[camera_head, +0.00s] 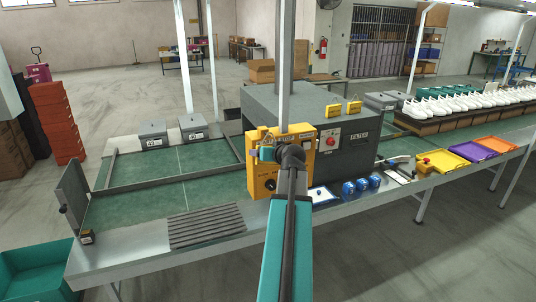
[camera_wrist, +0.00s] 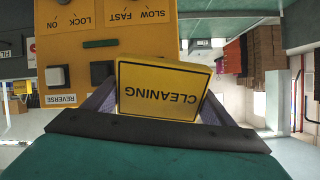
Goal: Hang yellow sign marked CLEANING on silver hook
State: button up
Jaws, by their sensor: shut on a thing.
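A yellow sign marked CLEANING (camera_wrist: 160,90) with a black border shows upside down in the wrist view. My gripper (camera_wrist: 157,108) is shut on it, one finger at each side. In the head view my gripper (camera_head: 266,153) is in front of the yellow control panel (camera_head: 304,148), and my arm covers part of that panel. The panel (camera_wrist: 130,58) fills the upper left of the wrist view behind the sign, with words such as SLOW, FAST, LOCK and REVERSE. I cannot make out the silver hook in either view; the sign or my arm may hide it.
The panel stands by a dark grey machine (camera_head: 350,150) over a green conveyor (camera_head: 215,195). A ribbed grey mat (camera_head: 207,227), blue round items (camera_head: 361,186) and coloured trays (camera_head: 469,151) lie along the front edge.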

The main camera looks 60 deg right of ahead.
jog(key=shift+b+x, duration=0.85)
jog(key=shift+x, duration=0.4)
jog(key=shift+f, duration=0.1)
jog(key=o, duration=1.1)
jog(key=shift+o, duration=0.2)
jog(key=shift+s+a+r+p, duration=0.1)
jog(key=shift+r+p, duration=0.15)
jog(key=shift+p, duration=0.15)
